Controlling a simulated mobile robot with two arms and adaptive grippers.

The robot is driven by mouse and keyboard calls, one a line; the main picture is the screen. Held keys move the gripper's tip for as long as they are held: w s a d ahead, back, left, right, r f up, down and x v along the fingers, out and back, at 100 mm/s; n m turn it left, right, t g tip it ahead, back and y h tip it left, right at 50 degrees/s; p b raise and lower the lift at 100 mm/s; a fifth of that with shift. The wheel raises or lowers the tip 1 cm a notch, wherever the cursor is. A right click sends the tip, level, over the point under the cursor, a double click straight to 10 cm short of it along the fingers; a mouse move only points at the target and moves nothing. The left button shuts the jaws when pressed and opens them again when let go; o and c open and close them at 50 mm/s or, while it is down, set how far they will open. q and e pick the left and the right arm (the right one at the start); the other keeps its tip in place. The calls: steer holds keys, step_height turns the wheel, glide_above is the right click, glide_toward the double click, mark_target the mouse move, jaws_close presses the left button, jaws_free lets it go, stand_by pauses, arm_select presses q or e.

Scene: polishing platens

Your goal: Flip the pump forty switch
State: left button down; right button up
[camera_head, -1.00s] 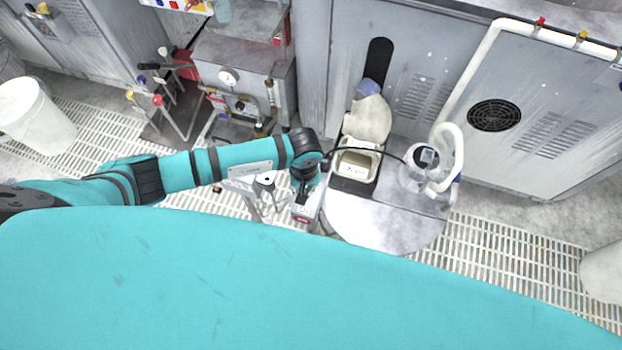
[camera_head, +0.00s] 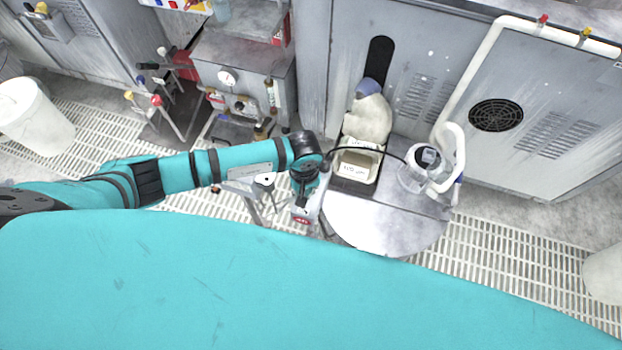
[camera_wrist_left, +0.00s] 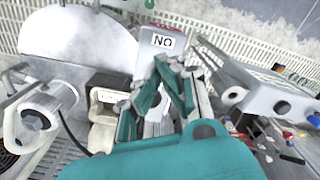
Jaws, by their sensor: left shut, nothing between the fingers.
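A grey box (camera_wrist_left: 158,62) with a white label reading "NO" and a red strip stands under my left gripper (camera_wrist_left: 160,76) in the left wrist view. In the head view the red-marked end of the box (camera_head: 302,221) shows just below my left gripper (camera_head: 302,200). The left gripper is shut and empty, its fingers in front of the box. Whether they touch it I cannot tell. The switch lever and any pump forty lettering cannot be made out. My right gripper is out of view.
A round grey platen table (camera_head: 390,228) stands right of the gripper, with a labelled pale tub (camera_head: 357,166) and a clear jar with a white hose (camera_head: 425,160). A black cable runs beside the gripper. A white bin (camera_head: 36,115) stands at the left.

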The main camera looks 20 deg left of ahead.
arm_select(q)
steer(key=shift+f+b, duration=1.2)
steer(key=shift+f, duration=0.05)
stand_by(0.4)
steer(key=shift+r, duration=0.15)
step_height(320, 180, up, 7)
steer(key=p, duration=0.4)
steer(key=shift+p, duration=0.4)
stand_by(0.6)
